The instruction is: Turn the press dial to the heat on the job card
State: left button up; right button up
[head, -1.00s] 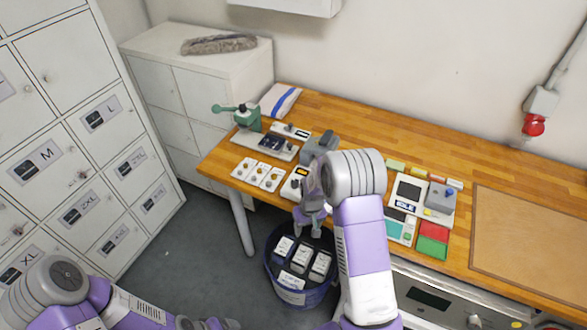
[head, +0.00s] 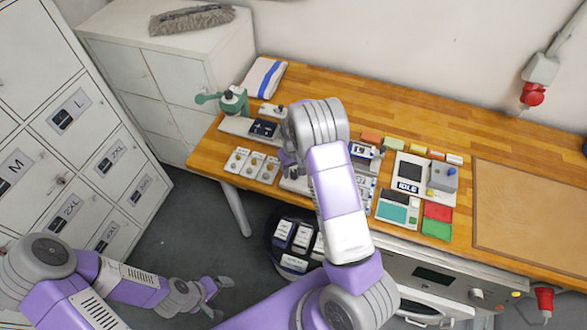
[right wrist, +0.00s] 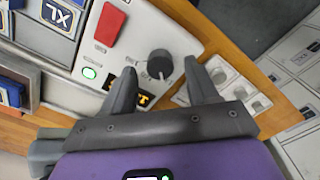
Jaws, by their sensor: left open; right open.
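The black press dial (right wrist: 160,63) sits on a pale panel (right wrist: 183,42) in the right wrist view, with a pointer mark at its lower edge. My right gripper (right wrist: 160,70) is open, its fingers either side of the dial in the picture; contact cannot be told. In the head view my right gripper (head: 288,165) is mostly behind my own arm, which covers the press. My left gripper (head: 215,293) is open and empty, low over the floor. I cannot pick out the job card.
A red switch (right wrist: 110,25) and green lit button (right wrist: 89,73) are beside the dial. A device reading IDLE (head: 408,187) stands right. A dark bin (head: 272,245) is below.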

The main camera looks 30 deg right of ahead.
jog(key=shift+s+f, duration=0.1)
jog(key=shift+f, duration=0.45)
jog(key=c, duration=1)
jog(key=shift+c, duration=0.2)
jog(key=m+b, duration=0.1)
jog(key=m, duration=0.2)
jog(key=shift+m, duration=0.4)
jog(key=m, duration=0.4)
jog(key=shift+m, duration=0.4)
